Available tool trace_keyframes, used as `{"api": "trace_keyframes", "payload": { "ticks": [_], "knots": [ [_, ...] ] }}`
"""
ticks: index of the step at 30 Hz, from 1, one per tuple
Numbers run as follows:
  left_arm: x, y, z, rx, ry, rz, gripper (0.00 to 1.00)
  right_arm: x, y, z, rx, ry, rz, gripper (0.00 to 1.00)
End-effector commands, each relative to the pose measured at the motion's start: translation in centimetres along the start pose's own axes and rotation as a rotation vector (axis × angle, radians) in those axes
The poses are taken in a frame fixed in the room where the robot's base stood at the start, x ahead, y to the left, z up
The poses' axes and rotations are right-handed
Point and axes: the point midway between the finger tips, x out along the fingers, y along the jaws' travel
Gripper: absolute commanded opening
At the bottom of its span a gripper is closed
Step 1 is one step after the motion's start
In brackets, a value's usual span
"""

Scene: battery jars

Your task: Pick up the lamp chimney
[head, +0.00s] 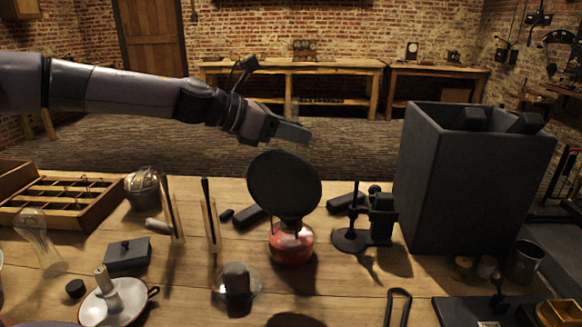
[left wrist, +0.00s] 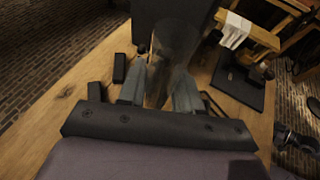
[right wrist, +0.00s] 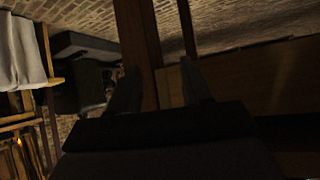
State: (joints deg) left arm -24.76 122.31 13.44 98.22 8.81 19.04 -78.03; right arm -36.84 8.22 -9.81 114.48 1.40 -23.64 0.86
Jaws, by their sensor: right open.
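The lamp chimney (left wrist: 176,45) is a clear, smoky-looking glass tube with a wider part, seen in the left wrist view between and beyond the fingertips. My left gripper (left wrist: 158,88) is closed around its narrower part. In the head view my left gripper (head: 298,134) is high above the table, behind the round black disc; the glass there is only a faint trace. My right gripper (right wrist: 158,88) is open and empty in the dark right wrist view, and is out of the head view.
A red lamp base (head: 291,246) stands below the black disc (head: 284,186). A big dark box (head: 470,185) stands at the right. Another clear glass piece (head: 38,238), a wooden tray (head: 75,213), a candle dish (head: 113,305) and small tools crowd the table.

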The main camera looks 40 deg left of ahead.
Motion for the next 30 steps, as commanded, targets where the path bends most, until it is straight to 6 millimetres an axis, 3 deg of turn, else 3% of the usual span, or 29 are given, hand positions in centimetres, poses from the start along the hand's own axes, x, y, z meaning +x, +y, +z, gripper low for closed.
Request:
{"api": "trace_keyframes", "payload": {
  "ticks": [11,17,23,30],
  "knots": [
    [-0.1,0.0,0.2,0.001,-0.001,0.000,0.03,0.0,-0.1,-0.1,0.000,0.001,-0.002,0.48],
    [-0.7,0.0,1.7,0.003,-0.003,0.001,0.03,-0.1,-0.1,-0.2,-0.001,0.002,-0.003,0.48],
    [-2.3,0.1,5.5,0.007,-0.003,0.003,0.03,-0.3,-0.1,-0.5,-0.003,0.007,-0.002,0.48],
    [-4.7,0.1,11.5,0.006,-0.002,0.003,0.03,-0.5,0.0,-0.7,-0.007,0.008,0.000,0.48]
  ]
}}
